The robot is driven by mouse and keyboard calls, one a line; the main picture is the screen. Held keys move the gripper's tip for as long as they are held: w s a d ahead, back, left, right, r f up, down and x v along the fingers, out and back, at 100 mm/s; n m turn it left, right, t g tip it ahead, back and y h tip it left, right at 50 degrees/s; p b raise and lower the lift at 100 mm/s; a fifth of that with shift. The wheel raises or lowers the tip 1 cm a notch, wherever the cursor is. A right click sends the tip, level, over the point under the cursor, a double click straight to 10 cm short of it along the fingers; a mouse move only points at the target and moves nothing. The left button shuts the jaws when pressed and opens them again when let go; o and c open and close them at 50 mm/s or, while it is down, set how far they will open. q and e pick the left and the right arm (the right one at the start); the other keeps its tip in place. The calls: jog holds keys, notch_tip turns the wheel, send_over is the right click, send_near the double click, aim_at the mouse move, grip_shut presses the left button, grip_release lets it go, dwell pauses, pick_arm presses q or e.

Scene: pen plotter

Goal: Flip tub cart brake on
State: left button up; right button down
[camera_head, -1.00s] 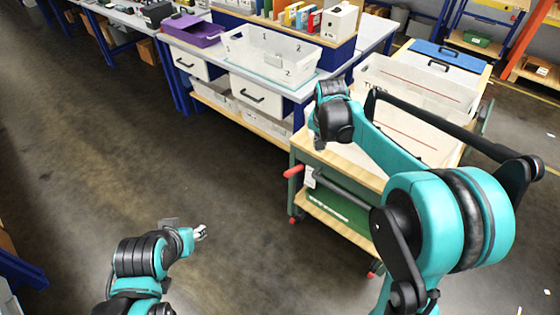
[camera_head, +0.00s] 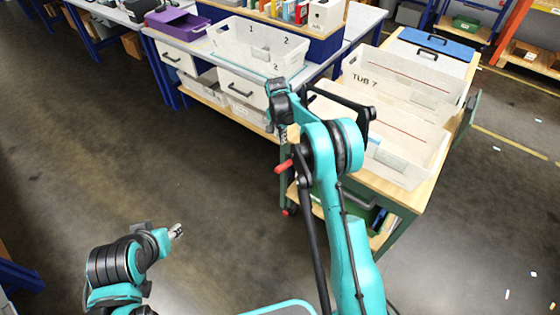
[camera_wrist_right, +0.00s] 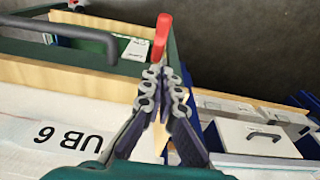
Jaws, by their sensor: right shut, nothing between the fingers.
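The tub cart (camera_head: 400,225) stands at the right with wooden shelves and a green frame. Its red brake lever (camera_head: 283,167) sticks out at the cart's near left corner; it also shows in the right wrist view (camera_wrist_right: 161,38). My right gripper (camera_head: 283,134) is shut and empty, pointing down just above the lever. In the right wrist view its fingertips (camera_wrist_right: 161,74) lie close below the red end; whether they touch it I cannot tell. My left gripper (camera_head: 177,231) hangs over open floor at the lower left, far from the cart; its fingers are too small to judge.
A workbench (camera_head: 330,62) with a clear tub (camera_head: 258,52) and purple bin (camera_head: 178,25) stands close left of the cart. The floor at the left is clear.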

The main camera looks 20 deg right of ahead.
jog(key=b, duration=0.5)
send_near(282, 166)
jog(key=f, duration=0.3)
jog(key=w+d+f, duration=0.1)
jog(key=f, duration=0.1)
pick_arm(q)
jog(key=shift+f, duration=2.55)
pick_arm(e)
jog(key=shift+s+a+f, duration=0.2)
jog(key=shift+a+f, duration=0.05)
jog(key=shift+f, duration=0.45)
